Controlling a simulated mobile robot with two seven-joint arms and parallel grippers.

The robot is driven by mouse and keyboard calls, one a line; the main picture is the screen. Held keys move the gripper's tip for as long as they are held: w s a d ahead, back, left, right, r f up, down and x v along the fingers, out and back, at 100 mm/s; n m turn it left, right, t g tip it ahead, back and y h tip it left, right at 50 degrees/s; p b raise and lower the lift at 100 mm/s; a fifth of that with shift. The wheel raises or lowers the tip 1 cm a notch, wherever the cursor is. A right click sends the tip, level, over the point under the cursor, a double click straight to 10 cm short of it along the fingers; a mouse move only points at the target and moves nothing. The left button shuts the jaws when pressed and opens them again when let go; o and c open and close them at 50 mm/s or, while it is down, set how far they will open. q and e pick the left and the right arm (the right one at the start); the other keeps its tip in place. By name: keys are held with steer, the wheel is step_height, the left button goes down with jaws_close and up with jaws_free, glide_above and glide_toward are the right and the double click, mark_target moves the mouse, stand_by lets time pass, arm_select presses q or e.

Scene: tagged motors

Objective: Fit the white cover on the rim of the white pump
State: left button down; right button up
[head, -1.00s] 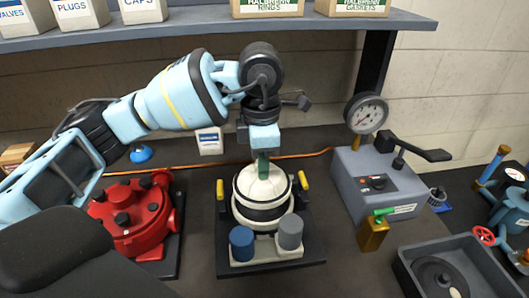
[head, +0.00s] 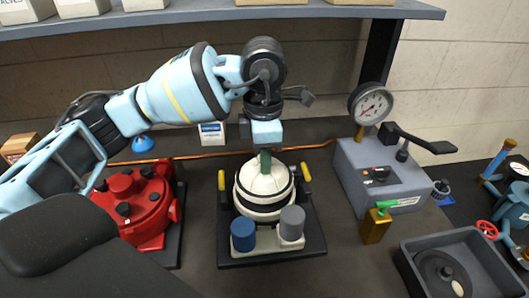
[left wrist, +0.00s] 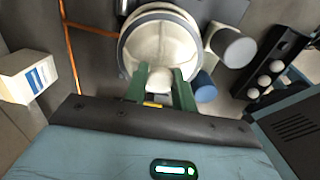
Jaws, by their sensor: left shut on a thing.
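The white cover (head: 263,180) is a shallow dome with a dark edge band. My left gripper (head: 264,161), with green fingers, comes down from above and is shut on the cover's top knob. In the left wrist view the cover (left wrist: 160,45) lies just beyond the fingers (left wrist: 159,88). The white pump (head: 262,212) stands directly under the cover on a dark base plate, with a blue cap and a grey cap in front. The cover looks roughly level and very close to the rim or touching it; the rim is hidden, so I cannot tell which. My right gripper is out of view.
A red pump (head: 138,205) stands to the left. A grey press with a gauge (head: 380,175), a brass block with a green handle (head: 375,225) and a grey tray (head: 465,265) are on the right. Yellow clamps (head: 306,172) flank the white pump. A shelf with boxes runs above.

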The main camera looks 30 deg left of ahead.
arm_select(q)
steer(key=shift+f+b, duration=0.35)
steer(key=shift+f, duration=0.75)
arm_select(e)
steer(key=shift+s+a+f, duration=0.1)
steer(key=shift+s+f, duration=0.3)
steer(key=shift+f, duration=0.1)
arm_select(q)
steer(key=shift+f, duration=0.7)
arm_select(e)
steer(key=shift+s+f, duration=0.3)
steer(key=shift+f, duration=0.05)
arm_select(q)
steer(key=c, duration=1.1)
jaws_free()
steer(key=shift+o, duration=0.2)
steer(key=shift+r+p, duration=0.45)
steer(key=shift+r, duration=0.95)
steer(key=shift+r+p, duration=0.75)
steer(key=shift+r, duration=0.95)
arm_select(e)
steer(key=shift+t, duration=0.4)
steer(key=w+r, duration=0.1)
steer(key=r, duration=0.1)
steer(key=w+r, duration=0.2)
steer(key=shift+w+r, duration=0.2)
arm_select(q)
steer(key=shift+f, duration=0.1)
